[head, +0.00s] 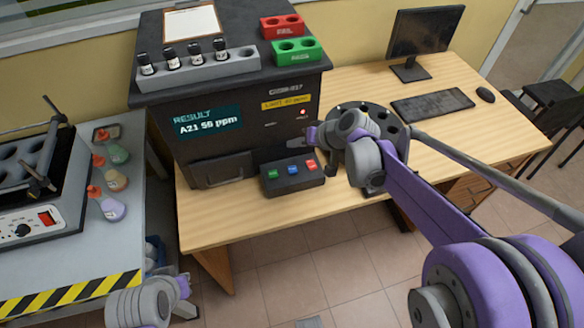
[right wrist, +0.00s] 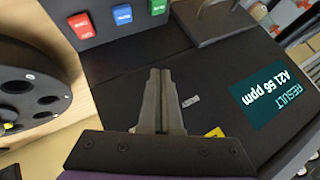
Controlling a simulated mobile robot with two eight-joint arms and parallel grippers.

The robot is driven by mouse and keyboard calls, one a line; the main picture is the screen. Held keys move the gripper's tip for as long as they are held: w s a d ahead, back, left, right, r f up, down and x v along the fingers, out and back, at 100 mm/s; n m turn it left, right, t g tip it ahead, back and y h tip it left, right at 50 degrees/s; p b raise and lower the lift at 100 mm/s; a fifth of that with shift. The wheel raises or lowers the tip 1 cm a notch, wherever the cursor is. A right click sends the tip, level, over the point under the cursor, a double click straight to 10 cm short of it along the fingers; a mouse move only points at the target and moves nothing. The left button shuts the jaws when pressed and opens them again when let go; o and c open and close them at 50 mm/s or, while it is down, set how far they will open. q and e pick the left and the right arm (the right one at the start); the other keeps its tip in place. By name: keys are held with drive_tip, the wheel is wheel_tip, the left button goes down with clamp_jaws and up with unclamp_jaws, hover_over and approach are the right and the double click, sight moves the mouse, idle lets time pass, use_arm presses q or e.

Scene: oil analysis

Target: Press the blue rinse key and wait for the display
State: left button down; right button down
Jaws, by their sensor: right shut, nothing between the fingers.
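The blue key (head: 292,170) sits between a green key (head: 272,174) and a red key (head: 311,165) on a small black key box (head: 292,186) in front of the dark analyzer. In the right wrist view the blue key (right wrist: 122,14) is at the top, apart from the fingers. The display (head: 207,121) is lit and reads "RESULT A21 56 ppm"; it also shows upside down in the wrist view (right wrist: 272,97). My right gripper (right wrist: 160,72) is shut and empty, near the analyzer's front, above the key box. Part of my left gripper (head: 182,287) shows low left; its fingers are unclear.
The analyzer (head: 240,155) stands on a wooden desk (head: 225,225) and carries a vial rack (head: 200,70), a red tray (head: 282,26) and a green tray (head: 297,51). A round black carousel (head: 387,118) stands right of the key box. Flasks (head: 112,180) stand on the left bench.

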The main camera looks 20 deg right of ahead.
drive_tip(key=shift+f, duration=0.1)
drive_tip(key=b, duration=0.6)
hover_over(295, 172)
wheel_tip(295, 172, down, 7)
drive_tip(key=shift+w+f, duration=0.1)
drive_tip(key=shift+f, duration=0.75)
drive_tip(key=shift+f+b, duration=0.1)
drive_tip(key=shift+b, duration=0.2)
idle(0.8)
drive_tip(key=shift+f, duration=0.3)
drive_tip(key=shift+f+b, duration=0.45)
drive_tip(key=shift+f, duration=0.05)
idle(0.7)
drive_tip(key=shift+r, duration=0.1)
drive_tip(key=shift+r+p, duration=0.7)
drive_tip(key=shift+r, duration=0.1)
